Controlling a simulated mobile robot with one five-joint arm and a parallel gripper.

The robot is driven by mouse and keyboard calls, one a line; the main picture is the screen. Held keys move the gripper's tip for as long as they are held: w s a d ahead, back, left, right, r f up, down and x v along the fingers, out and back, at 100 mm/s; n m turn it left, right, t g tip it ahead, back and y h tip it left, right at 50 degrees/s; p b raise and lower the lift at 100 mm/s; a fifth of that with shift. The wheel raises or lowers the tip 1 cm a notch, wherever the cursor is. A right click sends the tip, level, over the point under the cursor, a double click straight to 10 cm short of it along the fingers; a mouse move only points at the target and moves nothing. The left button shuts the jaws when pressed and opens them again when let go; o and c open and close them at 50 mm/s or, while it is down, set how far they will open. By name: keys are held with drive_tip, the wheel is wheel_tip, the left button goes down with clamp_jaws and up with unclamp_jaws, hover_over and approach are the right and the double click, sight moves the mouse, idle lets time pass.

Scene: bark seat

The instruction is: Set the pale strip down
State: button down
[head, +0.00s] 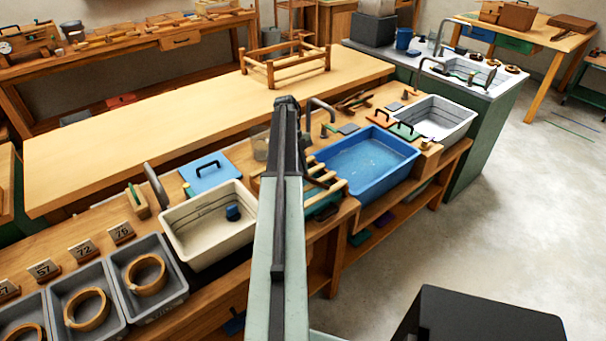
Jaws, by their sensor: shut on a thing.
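My arm reaches up the middle of the head view, over the front bench, and hides part of the bench behind it. My gripper does not show; it is hidden behind or beyond the arm. I cannot make out a strip in its jaws. Several short pale wooden bars (325,181) lie side by side just right of the arm, by the blue basin (365,163). Tan coiled bands lie in the grey trays at the lower left, one of them in the right-hand tray (176,301). I cannot tell which piece is the pale strip.
A cream basin (180,247) with a small dark blue object (233,213) stands left of the arm. Number cards (82,249) stand behind the grey trays. A white basin (462,113) is at the right. The long pale table (160,130) behind has wide free room.

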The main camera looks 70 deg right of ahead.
drive_tip(key=c, duration=1.6)
unclamp_jaws()
drive_tip(key=p+v, duration=1.1)
drive_tip(key=v, duration=0.1)
drive_tip(key=shift+w, duration=0.1)
